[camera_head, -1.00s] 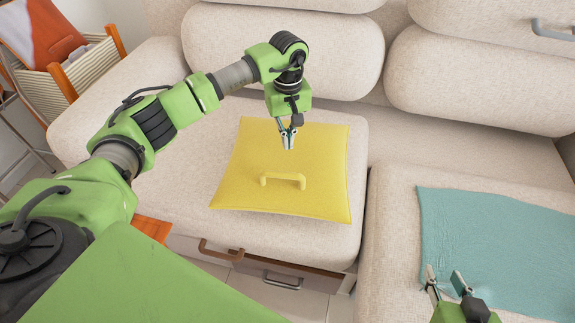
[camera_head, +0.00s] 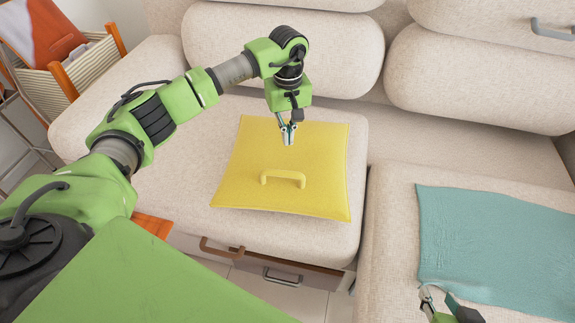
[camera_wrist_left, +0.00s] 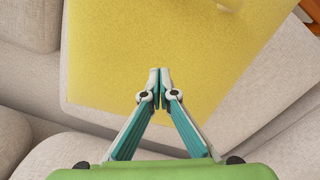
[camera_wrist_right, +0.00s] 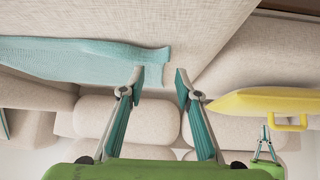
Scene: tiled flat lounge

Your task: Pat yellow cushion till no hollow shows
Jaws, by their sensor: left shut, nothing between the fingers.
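The yellow cushion (camera_head: 245,165) lies flat on the left seat of the sofa, with a yellow handle (camera_head: 284,178) on top. It also shows at the right of the right wrist view (camera_wrist_right: 250,103). Its visible surface looks smooth; I cannot make out a hollow. My left gripper (camera_head: 288,134) is shut and empty, pointing down over the cushion's far part. In the left wrist view its tips (camera_wrist_left: 160,72) meet in front of the yellow cloth (camera_wrist_left: 215,75); whether they touch it is unclear. My right gripper (camera_wrist_right: 160,74) is open and empty near the teal cloth.
A teal cloth (camera_head: 490,235) is spread on the right seat, wrinkled at its near edge. Beige back cushions (camera_head: 225,50) stand behind. A drawer with a handle (camera_head: 283,277) is below the left seat. A striped basket (camera_head: 75,75) stands at the far left.

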